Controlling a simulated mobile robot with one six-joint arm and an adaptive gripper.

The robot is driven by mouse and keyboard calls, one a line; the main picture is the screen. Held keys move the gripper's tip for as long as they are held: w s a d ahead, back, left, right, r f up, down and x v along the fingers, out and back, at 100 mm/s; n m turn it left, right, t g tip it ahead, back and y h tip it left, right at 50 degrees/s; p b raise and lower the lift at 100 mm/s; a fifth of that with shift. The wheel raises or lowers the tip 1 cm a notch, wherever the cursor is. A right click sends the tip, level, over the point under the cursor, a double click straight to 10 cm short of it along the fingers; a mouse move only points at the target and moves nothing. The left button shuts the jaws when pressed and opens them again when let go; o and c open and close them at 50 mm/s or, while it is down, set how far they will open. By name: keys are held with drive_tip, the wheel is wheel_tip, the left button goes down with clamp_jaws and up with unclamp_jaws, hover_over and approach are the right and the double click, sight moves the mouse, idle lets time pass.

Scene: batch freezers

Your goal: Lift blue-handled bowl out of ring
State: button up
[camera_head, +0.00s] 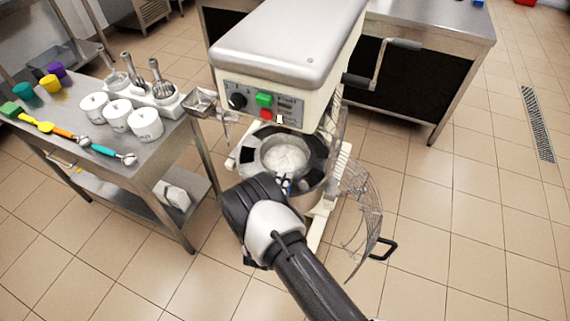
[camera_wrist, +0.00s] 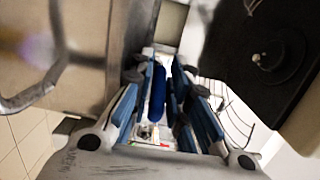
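The bowl (camera_head: 287,156) sits in the ring (camera_head: 254,145) of the mixer, with white contents inside. Its blue handle (camera_wrist: 158,92) shows in the wrist view between my two fingers. My gripper (camera_head: 284,184) is at the bowl's front side, low against the rim in the head view. In the wrist view my gripper (camera_wrist: 164,100) is open around the handle, with narrow gaps visible beside it. The lower part of the bowl is largely hidden by my arm and the ring.
The mixer head (camera_head: 290,45) overhangs the bowl from behind. A wire guard (camera_head: 362,210) hangs open at the right. A steel table (camera_head: 95,150) with white tubs (camera_head: 145,123) and coloured-handled scoops stands at the left.

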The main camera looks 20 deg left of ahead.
clamp_jaws()
idle(0.3)
drive_tip(key=shift+r, duration=0.1)
wheel_tip(320, 180, up, 11)
drive_tip(key=p, duration=0.3)
drive_tip(key=shift+w+f, duration=0.15)
drive_tip(key=shift+f, duration=0.05)
idle(0.4)
